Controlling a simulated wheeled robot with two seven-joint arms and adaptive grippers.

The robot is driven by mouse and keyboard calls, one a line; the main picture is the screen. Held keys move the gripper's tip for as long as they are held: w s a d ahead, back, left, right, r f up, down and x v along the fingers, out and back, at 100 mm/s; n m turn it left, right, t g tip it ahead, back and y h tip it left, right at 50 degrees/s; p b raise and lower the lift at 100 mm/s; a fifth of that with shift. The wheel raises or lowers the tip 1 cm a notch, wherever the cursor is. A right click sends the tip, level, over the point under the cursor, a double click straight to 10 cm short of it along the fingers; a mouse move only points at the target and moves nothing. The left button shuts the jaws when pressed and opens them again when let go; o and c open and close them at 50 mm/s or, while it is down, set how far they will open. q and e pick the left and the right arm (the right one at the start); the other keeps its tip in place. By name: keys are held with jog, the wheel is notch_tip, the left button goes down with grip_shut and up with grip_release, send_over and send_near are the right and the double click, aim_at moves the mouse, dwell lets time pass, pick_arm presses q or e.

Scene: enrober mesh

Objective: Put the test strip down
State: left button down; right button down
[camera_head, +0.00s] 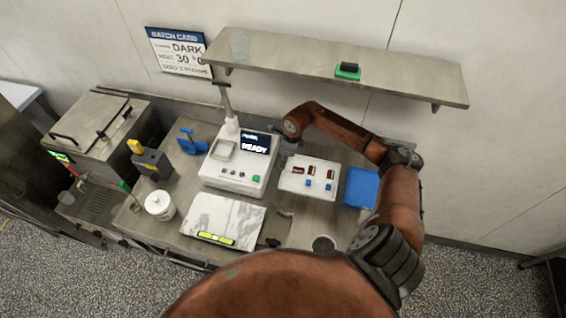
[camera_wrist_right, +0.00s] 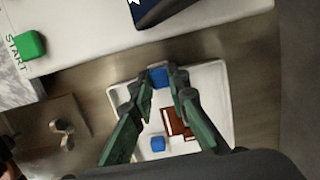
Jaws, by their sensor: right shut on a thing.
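The gripper is shut on the test strip, whose outline is mostly hidden by the fingers. Brown pieces (camera_head: 330,174) and small blue blocks (camera_head: 308,183) lie on the tray; a brown piece also shows in the wrist view (camera_wrist_right: 177,122). My left gripper is not in view.
The white scale (camera_head: 220,178) with a READY display stands left of the tray, a marble slab (camera_head: 228,213) below it. A blue mat (camera_head: 361,187) lies to the right. A white pot (camera_head: 159,204) stands at left. A wall shelf (camera_head: 400,80) overhangs behind.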

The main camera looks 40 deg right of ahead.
aim_at(288, 168)
jog(key=shift+f, duration=0.35)
jog(key=shift+f, duration=0.1)
jog(key=shift+f+b, duration=0.3)
jog(key=c, duration=1.8)
grip_release()
jog(key=shift+c, duration=0.2)
jog(key=shift+r, duration=0.1)
jog(key=shift+r+p, duration=0.25)
jog(key=shift+p, duration=0.05)
notch_tip(288, 168, up, 12)
jog(key=s+d+b, duration=0.1)
jog(key=b, duration=0.1)
jog(key=shift+s+d, duration=0.2)
jog(key=shift+s, duration=0.15)
